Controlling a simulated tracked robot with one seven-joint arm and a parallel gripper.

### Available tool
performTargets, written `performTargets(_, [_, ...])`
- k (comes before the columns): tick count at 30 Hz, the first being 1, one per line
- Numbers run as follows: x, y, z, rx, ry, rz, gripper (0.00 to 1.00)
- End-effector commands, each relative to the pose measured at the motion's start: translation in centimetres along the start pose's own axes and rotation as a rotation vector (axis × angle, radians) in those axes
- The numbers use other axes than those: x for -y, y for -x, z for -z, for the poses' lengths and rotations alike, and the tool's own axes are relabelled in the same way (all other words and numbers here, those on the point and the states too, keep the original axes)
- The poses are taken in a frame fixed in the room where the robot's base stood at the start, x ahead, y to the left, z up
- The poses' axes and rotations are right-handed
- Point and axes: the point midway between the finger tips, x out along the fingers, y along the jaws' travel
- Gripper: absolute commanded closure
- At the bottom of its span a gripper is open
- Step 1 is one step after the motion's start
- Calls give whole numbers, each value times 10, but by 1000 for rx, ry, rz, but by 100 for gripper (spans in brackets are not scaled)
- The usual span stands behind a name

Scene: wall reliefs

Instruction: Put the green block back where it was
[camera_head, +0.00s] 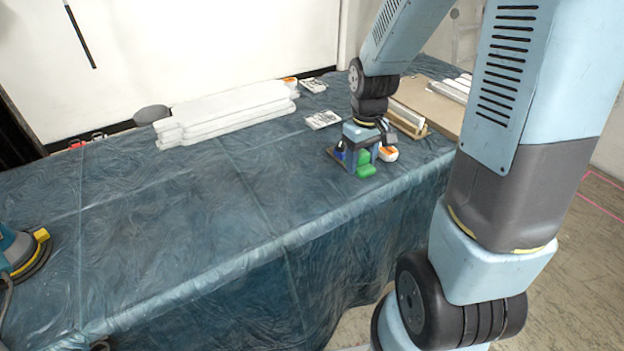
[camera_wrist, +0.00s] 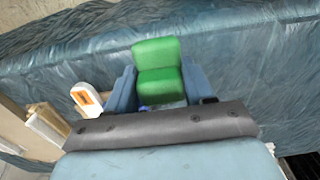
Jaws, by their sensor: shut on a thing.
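The green block (camera_head: 365,166) is at the right part of the covered table, near its front edge. It has a stepped shape, with one part standing higher than the other. My gripper (camera_head: 361,158) is shut on it from above. In the wrist view the green block (camera_wrist: 158,72) sits between the two blue fingers of my gripper (camera_wrist: 160,88). Whether the block touches the table cannot be told.
The table has a wrinkled blue plastic cover (camera_head: 150,220). A white and orange item (camera_head: 388,153) lies close to my gripper. Small dark blue items lie behind it, partly hidden. White boards (camera_head: 230,108) are stacked at the back.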

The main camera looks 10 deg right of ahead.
Motion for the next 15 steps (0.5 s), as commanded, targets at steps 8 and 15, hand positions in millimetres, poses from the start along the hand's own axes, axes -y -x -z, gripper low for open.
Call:
performTargets(8, [25,-24,45,2,4,1,72])
performTargets(15, [44,-49,79,3,0,1,72])
